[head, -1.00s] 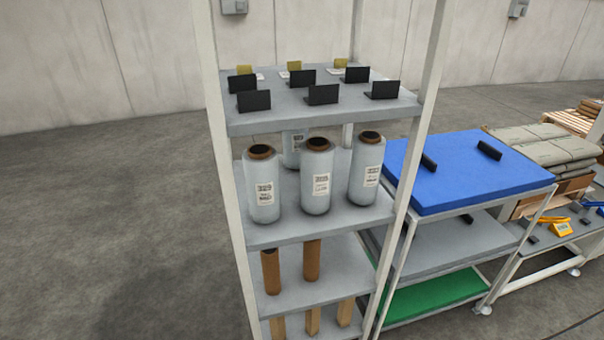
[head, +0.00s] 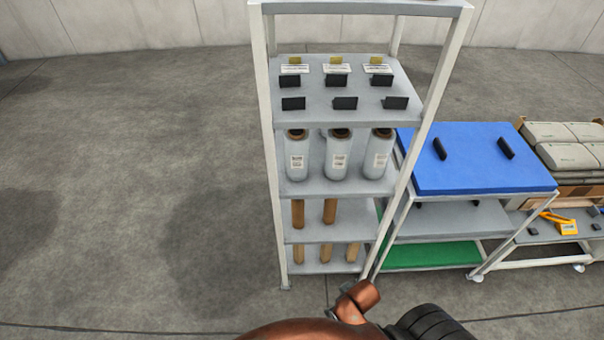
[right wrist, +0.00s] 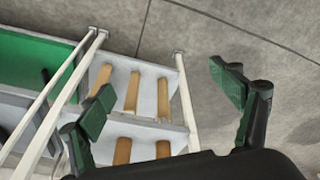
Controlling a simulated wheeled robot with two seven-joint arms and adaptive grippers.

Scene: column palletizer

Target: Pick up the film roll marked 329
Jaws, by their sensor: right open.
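Three wrapped film rolls, a left one (head: 298,160), a middle one (head: 338,155) and a right one (head: 378,158), stand upright along the front of a rack shelf (head: 315,189) in the head view. Each has a white label, but the numbers are too small to read, so I cannot tell which is 329. Anything behind them is mostly hidden. My right gripper (right wrist: 163,84) is open and empty in the right wrist view, with the lower rack shelves beyond its fingers. No film roll shows there. My left gripper is out of view.
Small black stands (head: 344,103) sit on the shelf above the rolls. Brown cores (head: 329,211) stand on lower shelves. White rack posts (head: 273,140) flank the shelves. A blue-topped table (head: 475,165) stands close on the right. Floor (head: 130,190) to the left is clear.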

